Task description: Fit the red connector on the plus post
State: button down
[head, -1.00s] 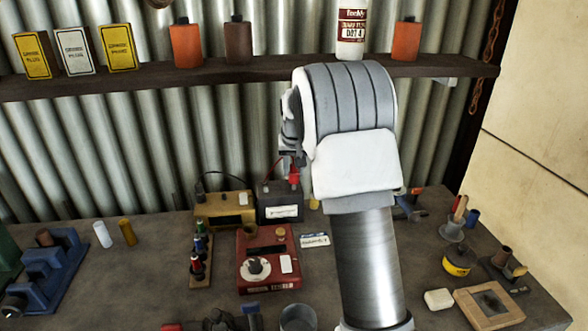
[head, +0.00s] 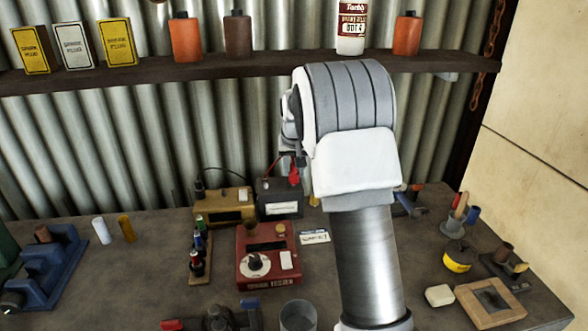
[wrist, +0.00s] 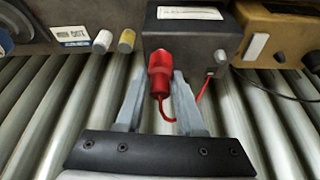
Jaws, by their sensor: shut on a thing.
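My gripper (wrist: 160,92) is shut on the red connector (wrist: 160,76), which sits between its two fingertips in the wrist view. A short red cable hangs from the connector. In the head view the red connector (head: 293,173) is at the back right of the dark battery (head: 281,197), and my gripper (head: 289,157) is partly hidden by my arm. In the wrist view the battery (wrist: 190,43) is behind the connector, with a small grey post (wrist: 220,55) at its right and a red cable beside it. The plus post under the connector is hidden; I cannot tell whether they touch.
A tan box (head: 222,206) stands left of the battery, a red tester (head: 266,255) in front. A small card (head: 313,237) lies nearby. The corrugated wall (head: 150,150) is close behind. A shelf (head: 250,62) with bottles and boxes runs above. Several tools lie right of my arm.

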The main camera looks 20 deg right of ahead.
jog(key=shift+f+b, duration=0.3)
jog(key=shift+f, duration=0.25)
dwell(0.4)
jog(key=shift+c, duration=0.2)
grip_release()
dwell(0.4)
